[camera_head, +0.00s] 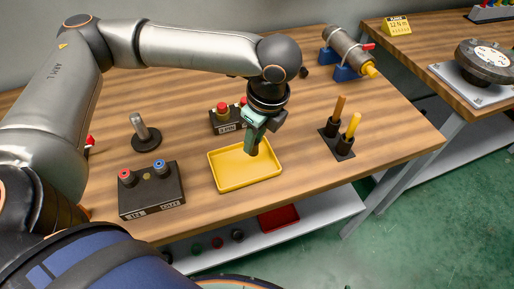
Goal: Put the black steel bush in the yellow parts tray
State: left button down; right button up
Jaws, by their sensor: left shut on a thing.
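The yellow parts tray (223,180) lies on the wooden bench, near its front edge, and its visible floor looks empty. My left gripper (254,148) reaches down over the back right part of the tray, with its teal fingers pointing down. It is shut on a small dark thing at its fingertips, which I take for the black steel bush. The fingers hide most of it, and I cannot tell whether it touches the tray floor. My right gripper is not in view.
A box with red and blue knobs (150,191) stands left of the tray. A second knob box (228,119) is behind it. A black stand (337,145) with upright handles is to the right. A red tray (279,218) lies on the shelf below.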

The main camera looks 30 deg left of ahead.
aim_at(257, 149)
pick_arm(q)
jog(key=shift+w+f, duration=0.2)
jog(key=shift+f, duration=0.05)
jog(key=shift+w+d+f, duration=0.1)
jog(key=shift+w+f, duration=0.05)
jog(key=shift+f, duration=0.8)
jog(key=shift+w+f, duration=0.1)
jog(key=shift+f, duration=0.8)
jog(key=shift+f, duration=0.1)
jog(key=c, duration=0.7)
grip_release()
jog(key=shift+o, duration=0.2)
jog(key=p+v, duration=0.1)
jog(key=v, duration=1.1)
